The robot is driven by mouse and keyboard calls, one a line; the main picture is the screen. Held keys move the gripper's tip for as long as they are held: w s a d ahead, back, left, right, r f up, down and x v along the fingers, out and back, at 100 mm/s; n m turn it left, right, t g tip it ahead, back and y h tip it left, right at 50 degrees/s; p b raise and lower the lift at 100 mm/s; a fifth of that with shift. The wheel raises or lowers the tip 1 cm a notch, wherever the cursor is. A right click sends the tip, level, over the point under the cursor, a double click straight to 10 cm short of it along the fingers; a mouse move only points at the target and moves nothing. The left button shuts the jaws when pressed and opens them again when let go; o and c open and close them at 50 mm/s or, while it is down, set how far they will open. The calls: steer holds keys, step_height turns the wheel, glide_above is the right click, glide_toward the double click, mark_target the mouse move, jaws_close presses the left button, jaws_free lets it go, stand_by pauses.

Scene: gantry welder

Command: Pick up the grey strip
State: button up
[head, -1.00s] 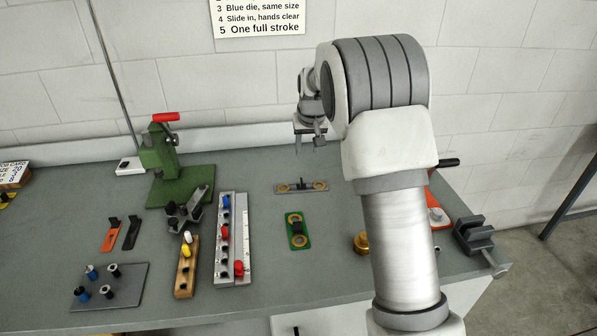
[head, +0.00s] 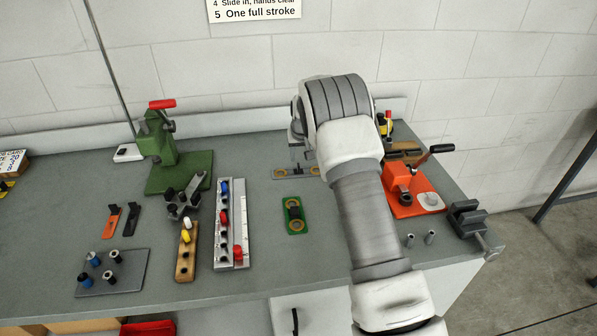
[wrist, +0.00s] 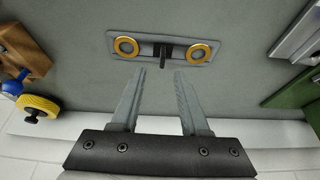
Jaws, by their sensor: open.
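The grey strip (wrist: 145,47) is a flat plate with a brass ring near each end and a black upright tab in its middle. In the head view the grey strip (head: 283,174) lies on the bench, its right end partly behind my arm. My gripper (wrist: 160,75) is open and empty, its two fingers pointing toward the strip, with the black tab just beyond the gap between the tips. In the head view my gripper (head: 298,154) is partly hidden by my arm, near the strip's back side. I cannot tell its exact height.
A green plate with rings (head: 294,215) lies in front of the strip. A white rack with coloured pegs (head: 231,222) and a green press (head: 160,150) stand left. An orange clamp tool (head: 412,190) and a dark vise (head: 467,218) are right. The wall is close behind.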

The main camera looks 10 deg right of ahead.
mark_target(299, 166)
steer(key=shift+s+x, duration=0.15)
steer(key=shift+x, duration=1.15)
steer(key=shift+s+x, duration=0.1)
steer(key=shift+x, duration=1.2)
steer(key=shift+a+f, duration=0.1)
steer(key=shift+a, duration=0.05)
jaws_close()
